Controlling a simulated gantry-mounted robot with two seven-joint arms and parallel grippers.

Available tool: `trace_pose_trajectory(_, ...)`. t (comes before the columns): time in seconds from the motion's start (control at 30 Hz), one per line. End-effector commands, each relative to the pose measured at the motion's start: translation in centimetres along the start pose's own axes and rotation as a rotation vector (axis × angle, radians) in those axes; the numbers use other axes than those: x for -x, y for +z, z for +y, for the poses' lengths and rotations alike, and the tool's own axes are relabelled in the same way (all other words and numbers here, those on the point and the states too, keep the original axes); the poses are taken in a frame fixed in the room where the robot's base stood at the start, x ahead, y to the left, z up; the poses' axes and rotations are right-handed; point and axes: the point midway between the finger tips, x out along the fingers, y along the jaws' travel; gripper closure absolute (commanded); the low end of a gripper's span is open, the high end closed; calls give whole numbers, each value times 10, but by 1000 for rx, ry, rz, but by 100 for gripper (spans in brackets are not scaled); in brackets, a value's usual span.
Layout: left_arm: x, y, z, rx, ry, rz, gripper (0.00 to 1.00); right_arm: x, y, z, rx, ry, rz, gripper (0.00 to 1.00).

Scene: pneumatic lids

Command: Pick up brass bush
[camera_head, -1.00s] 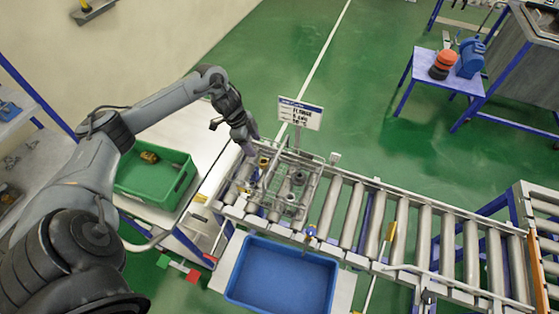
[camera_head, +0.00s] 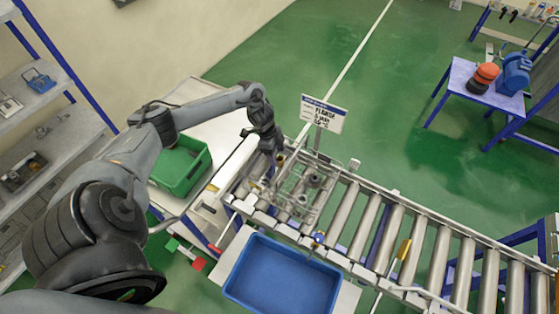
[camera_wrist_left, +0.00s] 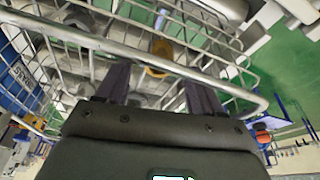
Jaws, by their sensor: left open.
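The brass bush (camera_wrist_left: 160,57) is a yellow-brown ring-like part. In the left wrist view it lies inside a wire basket (camera_wrist_left: 205,73), just beyond my fingers and between their lines. My left gripper (camera_wrist_left: 158,85) is open, with two dark fingers apart and nothing between them. A basket wire crosses near the fingertips. In the head view my left gripper (camera_head: 275,160) is at the far left part of the wire basket (camera_head: 317,203), which stands on the roller conveyor. I cannot make out the bush clearly there. My right gripper is not in view.
Several grey metal parts lie in the basket. A sign (camera_head: 323,115) stands on a post behind it. A blue tray (camera_head: 283,275) is in front of the conveyor (camera_head: 395,240). A green bin (camera_head: 182,165) sits on a bench to the left. The conveyor's right stretch is clear.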

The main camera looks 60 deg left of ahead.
Motion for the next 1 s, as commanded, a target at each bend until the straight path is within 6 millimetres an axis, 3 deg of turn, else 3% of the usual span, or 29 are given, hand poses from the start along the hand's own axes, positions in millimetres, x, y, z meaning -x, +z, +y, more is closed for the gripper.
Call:
trace_pose_trajectory(0.23,-28,0,0,1,-1,2,33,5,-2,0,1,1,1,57)
trace_pose_trajectory(0.53,-32,0,0,-1,-1,0,33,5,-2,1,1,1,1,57)
trace_pose_trajectory(0.9,-32,1,0,-1,-1,0,88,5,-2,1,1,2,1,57)
trace_pose_trajectory(1.0,-31,0,0,-1,-2,0,99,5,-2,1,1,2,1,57)
